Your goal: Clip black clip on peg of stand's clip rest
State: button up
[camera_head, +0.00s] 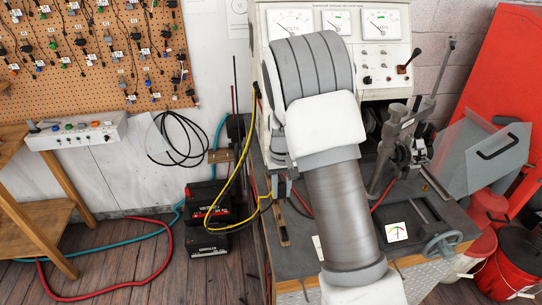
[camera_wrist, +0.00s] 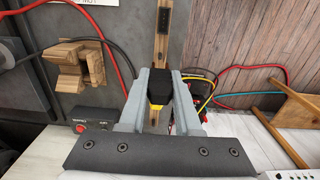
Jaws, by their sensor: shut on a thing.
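My gripper (camera_wrist: 160,92) is shut on the black clip (camera_wrist: 160,78), which has a yellow part at its lower end. The clip sits between the two grey fingers in the wrist view. Beyond and below it runs a narrow wooden strip (camera_wrist: 164,45) with a black plate, seemingly the clip rest. The same strip (camera_head: 283,224) lies on the left edge of the stand's bench (camera_head: 325,215) in the head view. My gripper (camera_head: 281,187) is just above its far end there. I cannot make out the peg or whether the clip touches it.
A notched wooden block (camera_wrist: 80,65) and a red cable (camera_wrist: 115,35) are left of the fingers in the wrist view. A yellow cable (camera_head: 236,178) loops left of the bench, over black-and-red batteries (camera_head: 207,225). A vise-like fixture (camera_head: 395,150) stands right of my arm.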

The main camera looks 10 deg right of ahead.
jog(key=w+p, duration=0.3)
jog(key=w, duration=1.1)
jog(key=shift+w+f+b, duration=0.1)
jog(key=shift+f+b, duration=0.95)
jog(key=shift+f, duration=1.7)
jog(key=shift+f, duration=0.1)
jog(key=shift+f+b, duration=0.95)
jog(key=shift+f, duration=0.15)
jog(key=o, duration=1)
